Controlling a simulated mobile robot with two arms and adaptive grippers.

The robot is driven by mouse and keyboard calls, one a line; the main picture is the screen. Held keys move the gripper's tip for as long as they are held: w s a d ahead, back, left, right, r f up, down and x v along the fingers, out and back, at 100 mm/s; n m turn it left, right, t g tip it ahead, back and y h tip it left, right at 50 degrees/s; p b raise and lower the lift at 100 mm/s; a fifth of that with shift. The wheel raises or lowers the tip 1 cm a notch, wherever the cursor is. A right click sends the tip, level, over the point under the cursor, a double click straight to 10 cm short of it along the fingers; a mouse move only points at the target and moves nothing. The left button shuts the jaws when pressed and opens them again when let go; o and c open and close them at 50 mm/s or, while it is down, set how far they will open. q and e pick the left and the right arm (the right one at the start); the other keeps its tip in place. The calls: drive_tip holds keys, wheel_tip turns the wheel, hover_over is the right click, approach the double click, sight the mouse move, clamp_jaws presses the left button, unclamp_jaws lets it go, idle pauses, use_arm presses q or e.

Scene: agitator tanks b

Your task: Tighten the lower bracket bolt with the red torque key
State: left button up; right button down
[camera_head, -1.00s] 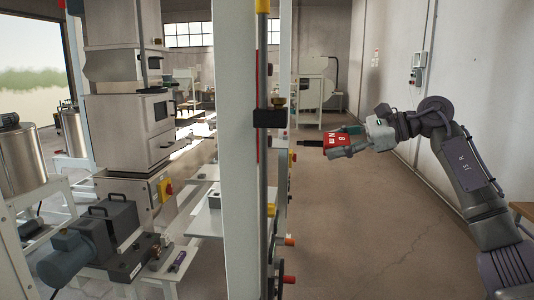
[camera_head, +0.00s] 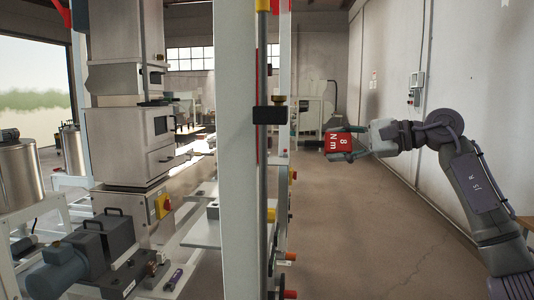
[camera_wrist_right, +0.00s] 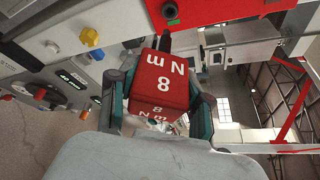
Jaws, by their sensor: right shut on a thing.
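The red torque key (camera_head: 338,142), marked 8 Nm, is held in my right gripper (camera_head: 345,141), to the right of the white frame post. In the right wrist view the key's red block (camera_wrist_right: 160,84) sits between the teal fingers of the right gripper (camera_wrist_right: 160,92), with its dark shaft pointing away at the top. I cannot tell which bolt is the lower bracket bolt. My left gripper is out of view.
The white post (camera_head: 236,150) stands close in front. Red and orange knobs (camera_head: 290,294) stick out low on its right side. A yellow knob (camera_wrist_right: 91,37) shows in the right wrist view. Machines and steel tanks (camera_head: 20,170) fill the left. The floor (camera_head: 370,235) below my right arm is clear.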

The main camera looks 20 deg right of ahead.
drive_tip(key=shift+r, duration=0.1)
drive_tip(key=shift+a+f+n+b, duration=0.1)
drive_tip(key=shift+f+n+b, duration=0.25)
drive_tip(key=shift+b, duration=0.4)
drive_tip(key=shift+r+n+t+b, duration=0.2)
drive_tip(key=shift+n+t+b, duration=0.2)
drive_tip(key=shift+n, duration=0.15)
drive_tip(key=shift+r, duration=0.15)
